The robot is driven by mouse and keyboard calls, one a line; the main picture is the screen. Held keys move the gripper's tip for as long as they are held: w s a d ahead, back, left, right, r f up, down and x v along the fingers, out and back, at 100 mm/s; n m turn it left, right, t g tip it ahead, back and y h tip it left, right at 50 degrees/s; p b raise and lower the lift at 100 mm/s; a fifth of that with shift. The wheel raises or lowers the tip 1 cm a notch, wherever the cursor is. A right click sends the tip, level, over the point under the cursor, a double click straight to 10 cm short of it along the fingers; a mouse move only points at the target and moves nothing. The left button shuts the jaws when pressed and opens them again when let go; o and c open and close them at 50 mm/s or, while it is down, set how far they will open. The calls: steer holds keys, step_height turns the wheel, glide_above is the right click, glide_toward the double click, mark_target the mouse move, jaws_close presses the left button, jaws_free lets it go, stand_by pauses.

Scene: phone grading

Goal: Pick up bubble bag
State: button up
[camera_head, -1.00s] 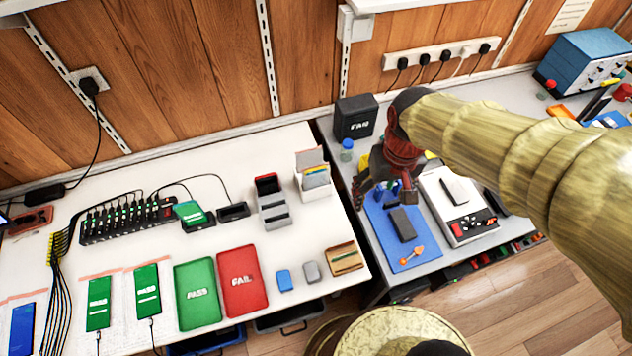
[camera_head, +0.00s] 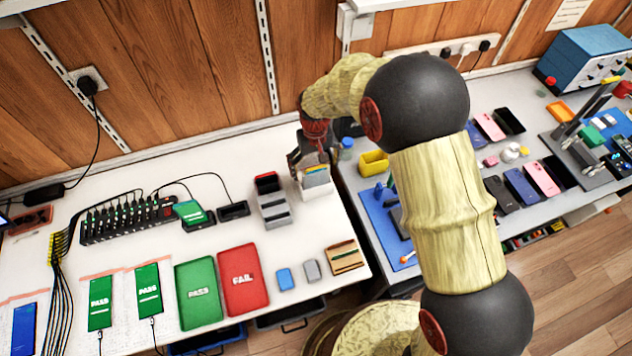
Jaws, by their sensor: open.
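My gripper (camera_head: 309,163) is open. It points down over the white holder (camera_head: 318,192) near the right edge of the white table. Flat grey and coloured sleeves (camera_head: 316,176) stand upright in the holder; I cannot tell which of them, if any, is the bubble bag. The fingers are just above or around the tops of the sleeves, and contact cannot be told. Pale clear bags with pinkish edges (camera_head: 119,314) also lie under the phones at the left of the table; they look like bubble wrap.
A grey stepped rack (camera_head: 273,208) stands just left of the holder. Green PASS (camera_head: 198,292) and red FAIL (camera_head: 244,279) trays lie in front. A yellow bin (camera_head: 373,163) and blue mat (camera_head: 377,212) are on the grey bench to the right.

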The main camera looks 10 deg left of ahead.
mark_target(316, 178)
step_height(316, 178, down, 7)
steer(key=shift+w+d+r+b, duration=0.1)
steer(key=shift+d+r+b, duration=0.1)
steer(key=shift+b, duration=0.45)
steer(key=shift+c, duration=0.8)
steer(key=shift+r, duration=0.1)
steer(key=c, duration=1)
